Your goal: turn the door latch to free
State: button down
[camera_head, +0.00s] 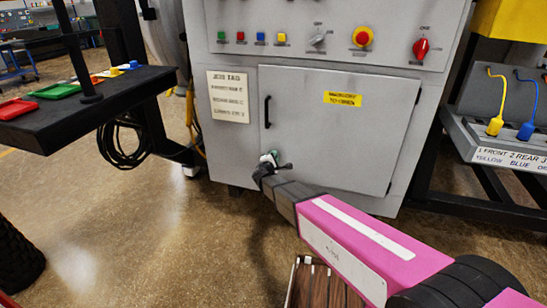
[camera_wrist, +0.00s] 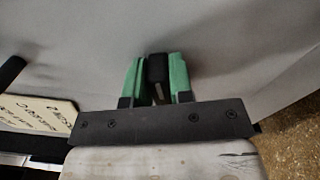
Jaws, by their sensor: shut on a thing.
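A grey cabinet door (camera_head: 345,135) with a black vertical handle (camera_head: 267,112) and a yellow label fills the lower front of the grey furnace cabinet. The door looks closed. My gripper (camera_head: 270,160) reaches the lower left part of the door, near its left edge. In the wrist view my gripper (camera_wrist: 158,78) has its two green fingers on either side of a small black door latch (camera_wrist: 157,68), shut on it. The head view mostly hides the latch behind the fingers, so its exact angle is hard to tell.
Buttons and knobs, including a red knob (camera_head: 420,48), line the panel above the door. A paper sign (camera_head: 228,96) is left of the door. A black table (camera_head: 90,105) with coloured trays stands left, and a rack with yellow and blue hooks (camera_head: 495,125) stands right.

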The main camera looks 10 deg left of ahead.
jog(key=shift+f+m, duration=0.2)
jog(key=shift+m, duration=1)
jog(key=shift+d, duration=0.1)
jog(key=c, duration=1)
grip_release()
jog(key=s, duration=1)
jog(key=shift+s+a, duration=0.4)
jog(key=shift+a, duration=0.05)
